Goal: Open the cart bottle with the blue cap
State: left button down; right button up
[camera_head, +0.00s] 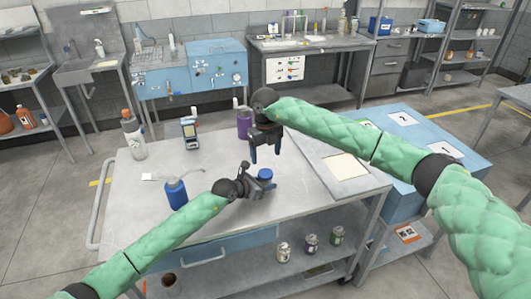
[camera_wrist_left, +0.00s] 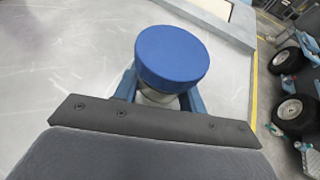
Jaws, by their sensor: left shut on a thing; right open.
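The cart bottle's blue cap (camera_head: 265,173) shows at the middle of the cart top (camera_head: 230,215). The round cap (camera_wrist_left: 172,57) fills the middle of the left wrist view, with a pale part of the bottle (camera_wrist_left: 157,97) just below it. My left gripper (camera_head: 262,183) is shut on the bottle below the cap, one blue finger on each side of the pale part. Most of the bottle is hidden by the gripper and the cap. My right gripper (camera_head: 266,157) is open and empty, fingers pointing down, a little above the cap in the picture.
On the cart stand a blue squeeze bottle (camera_head: 176,194), a handheld meter (camera_head: 190,132), a purple container (camera_head: 244,123) and a clear bottle with an orange cap (camera_head: 134,137). A grey panel with a cream square (camera_head: 346,166) lies right. Several cans (camera_head: 311,243) sit on the lower shelf.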

aim_at(266, 172)
jog(key=m, duration=1.6)
jog(key=shift+f, duration=4.05)
